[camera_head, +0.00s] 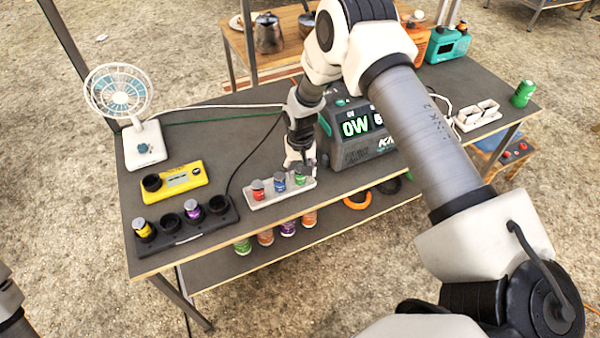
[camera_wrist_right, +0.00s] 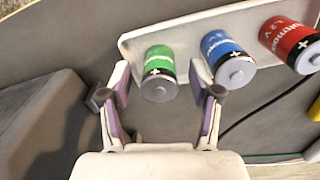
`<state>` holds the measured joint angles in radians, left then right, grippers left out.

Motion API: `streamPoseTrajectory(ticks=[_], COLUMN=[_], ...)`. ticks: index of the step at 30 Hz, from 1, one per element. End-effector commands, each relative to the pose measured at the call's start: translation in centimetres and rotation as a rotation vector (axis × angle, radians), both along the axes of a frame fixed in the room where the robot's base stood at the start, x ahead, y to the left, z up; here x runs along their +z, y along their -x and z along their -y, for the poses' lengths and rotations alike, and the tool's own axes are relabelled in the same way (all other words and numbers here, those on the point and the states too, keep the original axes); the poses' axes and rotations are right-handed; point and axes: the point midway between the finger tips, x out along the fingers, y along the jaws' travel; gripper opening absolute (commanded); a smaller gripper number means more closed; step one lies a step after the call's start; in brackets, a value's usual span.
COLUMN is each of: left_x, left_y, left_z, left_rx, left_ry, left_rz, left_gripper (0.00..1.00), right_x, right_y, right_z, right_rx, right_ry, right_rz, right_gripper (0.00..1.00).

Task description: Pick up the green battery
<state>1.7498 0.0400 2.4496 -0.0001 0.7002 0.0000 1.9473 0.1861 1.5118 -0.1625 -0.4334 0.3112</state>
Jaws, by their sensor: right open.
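The green battery (camera_head: 300,174) stands upright at the right end of a small white tray (camera_head: 283,195), beside a blue battery (camera_head: 279,182) and a red battery (camera_head: 258,189). In the right wrist view, the green battery (camera_wrist_right: 160,72) lies between the two spread fingers of my right gripper (camera_wrist_right: 160,88). In the head view, my right gripper (camera_head: 299,158) is just above and behind the tray's right end. My left gripper is not in view; only a bit of my left arm shows at the lower left.
A power station (camera_head: 352,150) reading 0W stands close right of the tray. A dark holder (camera_head: 190,232) with yellow and purple batteries and a yellow tester (camera_head: 180,179) lie left. A white fan (camera_head: 145,146) stands behind.

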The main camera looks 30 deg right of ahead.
Motion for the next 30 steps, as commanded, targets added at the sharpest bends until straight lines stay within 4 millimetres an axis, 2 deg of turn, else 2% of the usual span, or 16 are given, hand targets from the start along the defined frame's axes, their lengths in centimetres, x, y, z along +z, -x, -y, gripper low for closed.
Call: streamPoseTrajectory(ticks=[2, 3, 7, 20, 28, 30], left_x=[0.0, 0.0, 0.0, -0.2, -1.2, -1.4], left_y=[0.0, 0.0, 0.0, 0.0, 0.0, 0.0], left_z=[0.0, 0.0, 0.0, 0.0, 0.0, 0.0], left_rx=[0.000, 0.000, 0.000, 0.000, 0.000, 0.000], left_ry=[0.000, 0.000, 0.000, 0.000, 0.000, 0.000], left_rz=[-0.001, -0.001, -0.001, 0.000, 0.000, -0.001], left_gripper=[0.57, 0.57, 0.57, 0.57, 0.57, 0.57], right_x=[0.0, 0.0, 0.0, 0.3, 3.3, 3.5], right_y=[0.0, 0.0, 0.0, 0.1, 0.0, 1.1], right_z=[0.0, 0.0, 0.0, 0.0, 0.0, -0.6], right_rx=[0.000, 0.000, 0.000, -0.001, 0.001, 0.001], right_ry=[0.000, 0.000, 0.000, -0.001, -0.001, 0.000], right_rz=[0.000, -0.001, -0.001, -0.002, 0.001, -0.004], right_gripper=[0.59, 0.45, 0.00, 0.00, 0.00, 0.00])
